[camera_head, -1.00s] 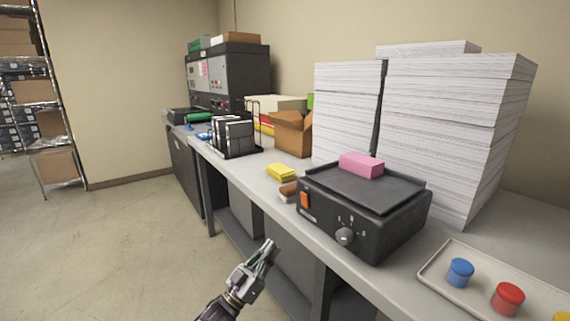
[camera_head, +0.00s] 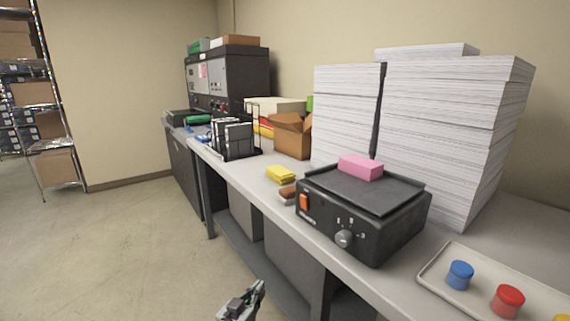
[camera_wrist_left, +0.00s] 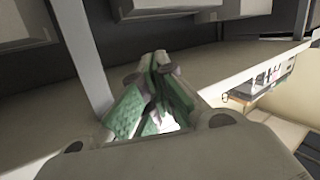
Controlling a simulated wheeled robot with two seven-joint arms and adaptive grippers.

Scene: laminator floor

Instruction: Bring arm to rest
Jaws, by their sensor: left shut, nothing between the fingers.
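My left gripper (camera_head: 257,290) is low at the bottom edge of the head view, in front of the bench and below its top. Its fingers are shut with nothing between them. In the left wrist view the green-padded fingers (camera_wrist_left: 158,75) meet at their tips, apart from anything else. Most of the left arm is out of the head view. My right gripper is in neither view.
The bench (camera_head: 262,194) holds a black laminator (camera_head: 370,232) with a pink block (camera_head: 361,167) on top, a yellow sponge (camera_head: 280,174), tall paper stacks (camera_head: 450,120) and a tray (camera_head: 432,279) with coloured-lid jars. Open floor (camera_head: 120,240) lies to the left.

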